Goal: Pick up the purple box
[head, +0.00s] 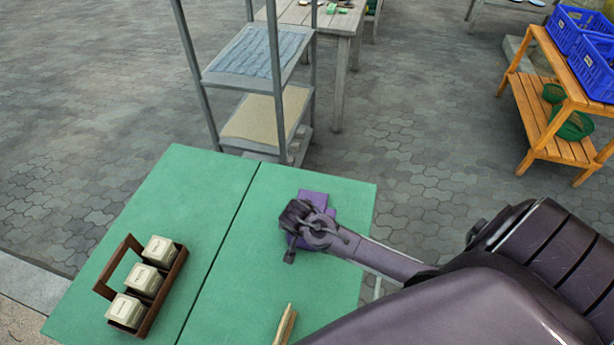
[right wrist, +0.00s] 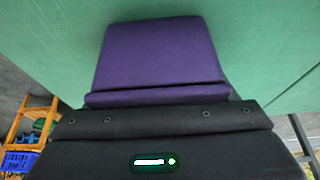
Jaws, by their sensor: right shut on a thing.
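The purple box (head: 314,196) is on the green table, near its far right part, mostly hidden beneath my right gripper in the head view. In the right wrist view the purple box (right wrist: 160,52) fills the upper middle, just beyond the dark gripper body. My right gripper (head: 296,240) reaches in from the right and is shut on the purple box. Its fingertips are hidden in the wrist view. I cannot tell whether the box touches the table. My left gripper is not in view.
On the green table (head: 200,200), a brown wooden carrier (head: 165,290) with several pale boxes stands at left, and wooden sticks (head: 285,325) lie at the front. A grey shelf rack (head: 240,85) stands behind. A wooden stand (head: 550,130) with blue crates (head: 590,60) is at right.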

